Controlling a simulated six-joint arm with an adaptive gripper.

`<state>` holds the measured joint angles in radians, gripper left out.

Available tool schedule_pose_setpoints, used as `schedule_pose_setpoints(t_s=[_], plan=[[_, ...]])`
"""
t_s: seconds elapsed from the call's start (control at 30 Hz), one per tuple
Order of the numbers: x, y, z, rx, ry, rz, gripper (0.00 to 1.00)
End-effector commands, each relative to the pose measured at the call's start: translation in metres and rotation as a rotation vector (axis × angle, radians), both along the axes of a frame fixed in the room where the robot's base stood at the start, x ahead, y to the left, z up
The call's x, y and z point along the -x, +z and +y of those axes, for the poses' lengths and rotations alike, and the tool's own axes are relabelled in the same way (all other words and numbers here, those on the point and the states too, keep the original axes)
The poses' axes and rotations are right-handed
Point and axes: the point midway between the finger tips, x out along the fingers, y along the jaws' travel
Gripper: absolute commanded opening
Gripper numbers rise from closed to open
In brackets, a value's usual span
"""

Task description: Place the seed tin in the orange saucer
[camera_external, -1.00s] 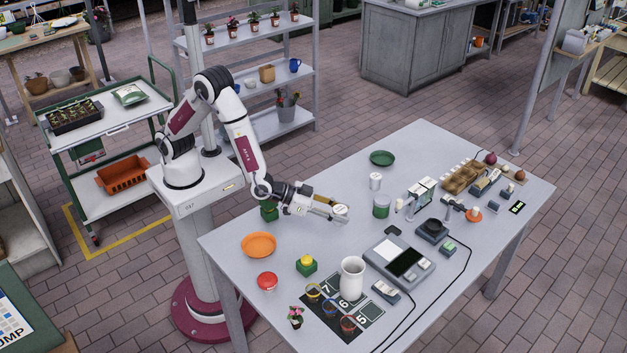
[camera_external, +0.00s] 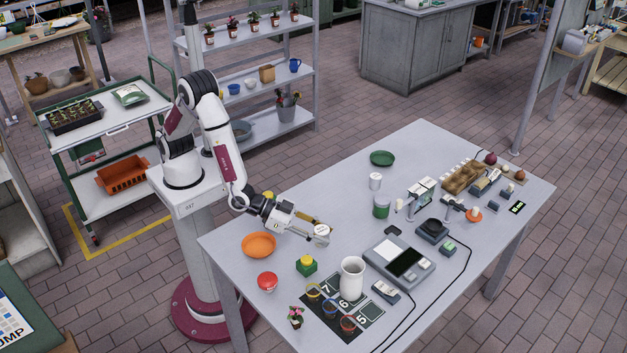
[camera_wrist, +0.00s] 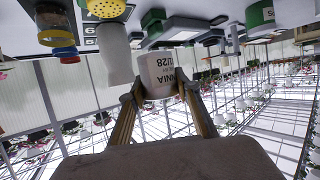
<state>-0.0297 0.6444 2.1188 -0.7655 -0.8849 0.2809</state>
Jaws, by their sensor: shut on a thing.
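The orange saucer (camera_external: 259,245) lies empty on the table at the left, apart from my gripper and the tin.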

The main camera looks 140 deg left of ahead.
Motion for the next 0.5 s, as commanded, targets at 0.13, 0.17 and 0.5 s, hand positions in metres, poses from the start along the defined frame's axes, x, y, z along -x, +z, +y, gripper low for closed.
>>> schedule_pose_setpoints(t_s=[0.13,0.17,0.5], plan=[[0.0,0.0,-0.037,0.001,-0.024,0.001,0.11],[0.001,0.0,-0.043,0.0,-0.025,0.0,0.11],[0.022,0.0,-0.106,0.0,-0.001,0.001,0.11]])
